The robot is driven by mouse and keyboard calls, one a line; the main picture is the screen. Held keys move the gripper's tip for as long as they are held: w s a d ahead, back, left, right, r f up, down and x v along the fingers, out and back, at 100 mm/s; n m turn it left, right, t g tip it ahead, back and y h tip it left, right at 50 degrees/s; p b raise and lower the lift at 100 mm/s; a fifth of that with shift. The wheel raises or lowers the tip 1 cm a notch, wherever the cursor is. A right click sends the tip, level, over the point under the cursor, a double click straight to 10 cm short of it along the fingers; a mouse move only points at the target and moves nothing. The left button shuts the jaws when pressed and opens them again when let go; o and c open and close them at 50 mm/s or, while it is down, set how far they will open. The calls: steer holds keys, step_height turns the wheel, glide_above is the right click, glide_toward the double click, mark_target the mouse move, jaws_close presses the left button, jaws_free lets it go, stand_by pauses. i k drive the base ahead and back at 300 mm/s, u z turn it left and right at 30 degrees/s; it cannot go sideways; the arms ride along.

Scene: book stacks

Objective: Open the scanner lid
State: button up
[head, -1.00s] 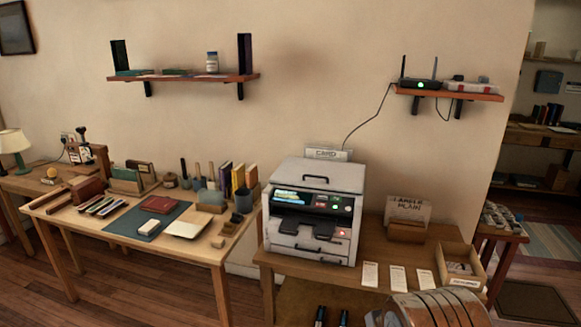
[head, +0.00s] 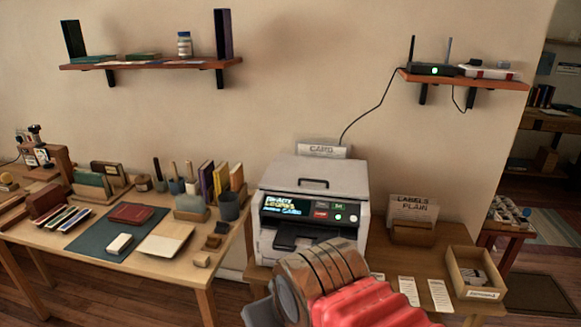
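The scanner (head: 312,205) is a white and dark machine on the right-hand wooden table. Its grey lid (head: 316,176) is shut, with a dark handle (head: 313,183) on top near the front edge. The front panel has a lit screen and a few buttons. My arm, with wooden-looking and red parts, reaches in from the bottom and hides the scanner's lower right front. The fingers of my gripper cannot be made out in this view.
A card holder (head: 322,150) stands behind the scanner. A labels holder (head: 412,218), paper slips (head: 408,290) and an open wooden box (head: 476,272) are to its right. A router shelf (head: 465,84) hangs above. The left table (head: 205,270) carries books and tools.

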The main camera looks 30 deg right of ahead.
mark_target(345, 179)
steer(key=i, duration=1.1)
steer(key=z, duration=0.15)
